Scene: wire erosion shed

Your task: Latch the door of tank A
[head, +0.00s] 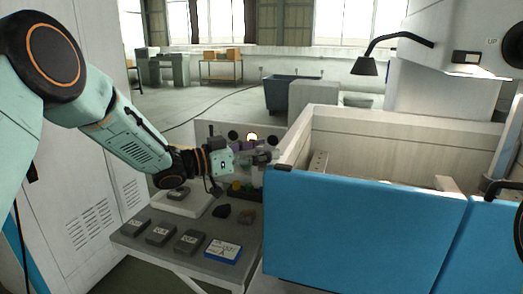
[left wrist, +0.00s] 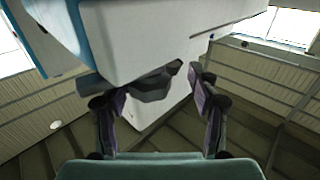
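The tank (head: 330,150) has pale walls and a blue door (head: 365,230) on its front; I cannot read a letter on it. My left gripper (head: 263,158) is at the tank's left front corner, near the door's upper left edge. A dark, blocky knob (left wrist: 152,86), perhaps the latch, sits between its two fingers in the left wrist view. The left gripper (left wrist: 150,100) is open there, with a gap to the knob visible on the right side; contact on the left is unclear. The knob is small and partly hidden in the head view. My right gripper does not show.
A grey bench (head: 140,243) left of the tank holds several dark blocks, a blue-edged card (head: 223,250) and a white tray (head: 190,204). A black lamp (head: 364,66) hangs over the tank's back. A second blue panel (head: 488,245) is at right.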

